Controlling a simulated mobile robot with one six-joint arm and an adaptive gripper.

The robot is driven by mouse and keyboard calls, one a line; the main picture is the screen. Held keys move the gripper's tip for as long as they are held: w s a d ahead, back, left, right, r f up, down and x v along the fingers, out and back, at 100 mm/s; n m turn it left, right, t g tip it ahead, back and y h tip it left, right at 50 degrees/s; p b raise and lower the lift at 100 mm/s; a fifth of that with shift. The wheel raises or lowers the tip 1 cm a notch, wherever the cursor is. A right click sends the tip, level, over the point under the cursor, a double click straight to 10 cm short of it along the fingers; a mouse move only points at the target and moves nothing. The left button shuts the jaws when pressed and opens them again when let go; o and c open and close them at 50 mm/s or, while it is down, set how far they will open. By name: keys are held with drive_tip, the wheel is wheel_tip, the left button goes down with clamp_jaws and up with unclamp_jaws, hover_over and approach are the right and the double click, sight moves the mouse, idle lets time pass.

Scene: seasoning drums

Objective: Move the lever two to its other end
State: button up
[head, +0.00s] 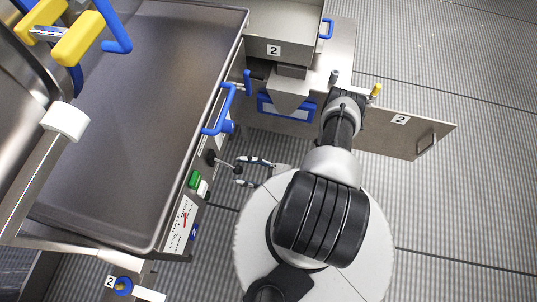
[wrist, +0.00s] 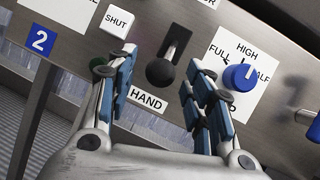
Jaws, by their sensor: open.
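The lever (wrist: 171,48) on the steel control panel has a metal shaft and a black ball knob (wrist: 160,72). Its shaft leans down in its dark slot, toward the HAND label. The lever (head: 223,164) also sticks out from the panel in the head view. My gripper (wrist: 158,80) is open, with one blue-padded finger on each side of the knob in the picture. It holds nothing, and I cannot tell whether a finger touches the knob. In the head view my gripper (head: 241,171) is beside the lever's outer end.
A blue dial (wrist: 240,77) is to the right. A blue handle (head: 222,108) projects from the large steel pan (head: 150,110). Floor (head: 440,210) is free at right.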

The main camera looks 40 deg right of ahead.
drive_tip(key=v, duration=1)
drive_tip(key=shift+d+r, duration=0.1)
drive_tip(key=w+d+r+n+g+h, duration=0.15)
drive_tip(key=w+r+n+g, duration=0.25)
drive_tip(key=r+n+g, duration=0.45)
drive_tip(key=w+d+r+n+g+h, duration=0.1)
drive_tip(key=w+r+n+g+h, duration=0.3)
drive_tip(key=r+g, duration=0.7)
drive_tip(key=s+a+r+n+t+h, duration=0.2)
drive_tip(key=a+r+n+t+h, duration=0.1)
drive_tip(key=r, duration=0.4)
drive_tip(key=s+a+r+n+t+h, duration=0.2)
drive_tip(key=a+r+n+t+h, duration=0.1)
drive_tip(key=r, duration=0.5)
drive_tip(key=s+a+r+n+t+h, duration=0.2)
drive_tip(key=a+r+n+t+h, duration=0.1)
drive_tip(key=r, duration=0.5)
drive_tip(key=a+n+h, duration=0.1)
drive_tip(key=a+h, duration=0.1)
drive_tip(key=shift+s+a+r+n, duration=0.25)
drive_tip(key=shift+s+a+n, duration=0.1)
drive_tip(key=shift+a, duration=0.05)
drive_tip(key=shift+c, duration=0.3)
